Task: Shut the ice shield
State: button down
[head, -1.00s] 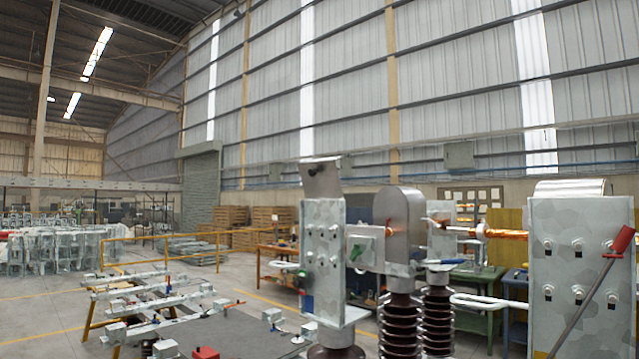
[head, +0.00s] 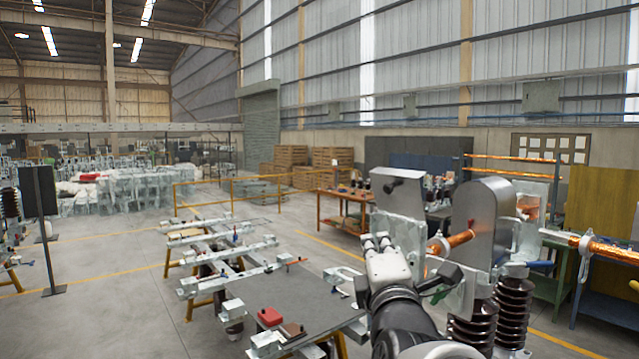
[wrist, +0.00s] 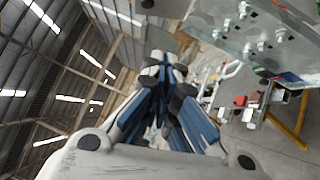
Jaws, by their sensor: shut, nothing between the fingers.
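A grey metal cover with a tilted flat top and a dark knob or hole (head: 402,178) stands on the left galvanised contact plate (head: 400,222). A rounded grey metal hood (head: 482,222) stands upright just right of it. I cannot tell for certain which of them is the ice shield. My gripper (head: 378,240) is shut and empty, in front of the lower left part of the galvanised plate and below the tilted cover. Contact with the plate cannot be told. In the wrist view the closed fingers (wrist: 165,62) are left of the bolted plate (wrist: 262,35).
Brown ribbed insulators (head: 512,312) stand below the hood. A copper rod (head: 610,250) runs to the right. A low frame with steel bars and a grey mat (head: 275,292) lies at left, with a red item (head: 270,316) on it. Open floor (head: 110,300) lies further left.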

aim_at(397, 197)
jog(key=w+d+r+p, duration=0.1)
jog(key=w+r+p, duration=0.1)
jog(key=w, duration=0.4)
jog(key=w+d+r+p, duration=0.2)
jog(key=w+r, duration=0.1)
jog(key=w, duration=0.3)
jog(key=shift+w+r+n+t+p, duration=0.3)
jog(key=shift+r+n, duration=0.05)
jog(key=shift+n, duration=0.05)
jog(key=shift+a, duration=0.1)
jog(key=shift+s, duration=0.15)
